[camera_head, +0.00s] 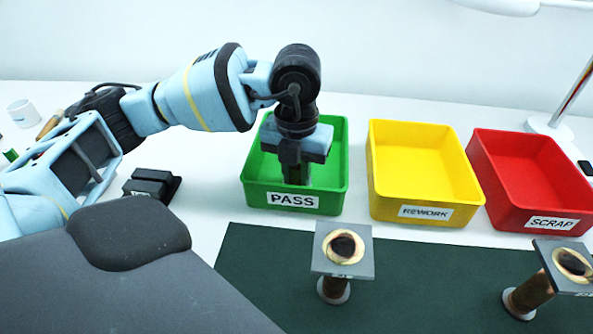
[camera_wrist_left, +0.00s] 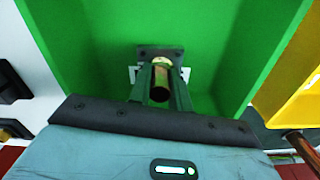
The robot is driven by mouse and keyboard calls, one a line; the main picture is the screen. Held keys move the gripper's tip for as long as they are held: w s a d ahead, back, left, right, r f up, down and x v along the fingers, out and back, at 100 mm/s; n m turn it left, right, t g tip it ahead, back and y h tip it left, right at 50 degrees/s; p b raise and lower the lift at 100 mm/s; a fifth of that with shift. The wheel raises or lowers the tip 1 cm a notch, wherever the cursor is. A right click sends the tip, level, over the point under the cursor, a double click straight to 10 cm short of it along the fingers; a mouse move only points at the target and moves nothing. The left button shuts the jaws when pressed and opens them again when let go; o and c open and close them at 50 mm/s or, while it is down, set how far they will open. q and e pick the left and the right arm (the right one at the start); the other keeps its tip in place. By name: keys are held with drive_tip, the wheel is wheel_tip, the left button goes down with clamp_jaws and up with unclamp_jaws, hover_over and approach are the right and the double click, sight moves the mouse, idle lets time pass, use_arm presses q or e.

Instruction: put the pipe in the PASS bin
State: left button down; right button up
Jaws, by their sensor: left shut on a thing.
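The green PASS bin (camera_head: 258,185) stands on the white table, left of the other bins. My left gripper (camera_head: 297,176) points down inside its opening, shut on the pipe. In the left wrist view the copper-brown pipe (camera_wrist_left: 160,92) is between the two fingers of the gripper (camera_wrist_left: 160,88), with a dark square plate (camera_wrist_left: 146,50) at its far end. The green bin (camera_wrist_left: 90,40) surrounds it there. In the head view the fingers and the bin's front wall hide most of the pipe. Whether it touches the bin floor I cannot tell. My right gripper is not in view.
A yellow REWORK bin (camera_head: 385,205) and a red SCRAP bin (camera_head: 500,210) stand to the right, both empty. Two similar pipes with square plates, one upright (camera_head: 333,289) and one tilted (camera_head: 530,295), are on the dark green mat (camera_head: 255,275). Black blocks (camera_head: 152,186) lie left.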

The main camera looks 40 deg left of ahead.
use_arm(q)
drive_tip(key=c, duration=1.7)
unclamp_jaws()
drive_tip(key=shift+f, duration=0.15)
drive_tip(key=shift+c, duration=0.2)
drive_tip(key=o, duration=0.4)
drive_tip(key=shift+o, duration=0.2)
wheel_tip(320, 180, up, 12)
drive_tip(key=p, duration=0.1)
drive_tip(key=shift+r, duration=0.25)
